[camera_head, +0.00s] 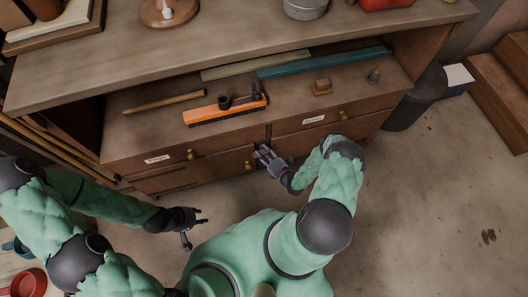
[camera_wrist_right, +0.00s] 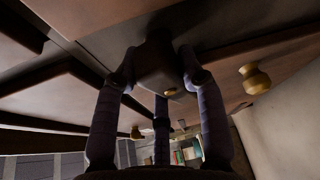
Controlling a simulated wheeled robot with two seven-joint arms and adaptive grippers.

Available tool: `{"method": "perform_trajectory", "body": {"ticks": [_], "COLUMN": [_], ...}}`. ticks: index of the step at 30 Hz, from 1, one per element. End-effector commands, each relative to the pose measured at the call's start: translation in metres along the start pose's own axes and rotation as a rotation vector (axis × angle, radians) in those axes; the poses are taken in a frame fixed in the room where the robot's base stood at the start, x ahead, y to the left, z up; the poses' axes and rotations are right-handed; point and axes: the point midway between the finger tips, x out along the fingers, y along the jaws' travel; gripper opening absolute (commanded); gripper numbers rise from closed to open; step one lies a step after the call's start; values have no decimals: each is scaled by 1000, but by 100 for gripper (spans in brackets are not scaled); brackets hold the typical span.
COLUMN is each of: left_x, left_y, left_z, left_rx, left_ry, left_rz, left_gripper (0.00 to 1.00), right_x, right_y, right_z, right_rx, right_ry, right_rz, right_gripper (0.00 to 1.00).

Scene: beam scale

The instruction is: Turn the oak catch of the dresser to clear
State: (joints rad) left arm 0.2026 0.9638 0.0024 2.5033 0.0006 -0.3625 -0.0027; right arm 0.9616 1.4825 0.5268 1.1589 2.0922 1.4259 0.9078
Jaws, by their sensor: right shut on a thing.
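The wooden dresser (camera_head: 240,52) fills the upper middle of the head view, with labelled drawers and brass knobs on its front. My right gripper (camera_head: 264,154) is at the dresser's front near the middle, between the left and right drawers. In the right wrist view its fingers close around a dark brown wooden block, the oak catch (camera_wrist_right: 160,68), with a small brass spot on its face. The catch is mostly hidden by the gripper in the head view, and its exact angle is hard to tell. My left gripper (camera_head: 200,222) is open and empty, low in front of the dresser.
On the dresser's shelf lie an orange brush (camera_head: 226,109), a wooden rod (camera_head: 164,102) and a teal bar (camera_head: 325,62). A brass knob (camera_wrist_right: 256,79) is beside my right gripper. A dark bin (camera_head: 415,100) stands at the right.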

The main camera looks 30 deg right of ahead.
Motion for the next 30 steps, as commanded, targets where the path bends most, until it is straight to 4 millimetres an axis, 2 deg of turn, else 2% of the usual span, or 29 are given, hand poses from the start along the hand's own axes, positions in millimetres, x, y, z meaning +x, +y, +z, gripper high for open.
{"method": "perform_trajectory", "body": {"ticks": [18,30], "left_x": [-30,-38], "left_y": [11,14], "left_z": [1,1], "left_rx": [0,0], "left_ry": [0,0], "left_rz": [0,0], "left_gripper": [37,37], "right_x": [1,2], "right_y": [1,-1], "right_z": [-3,-4], "right_rx": [-497,-668], "right_ry": [2,1], "right_rz": [-206,-277], "right_gripper": [8,8]}}
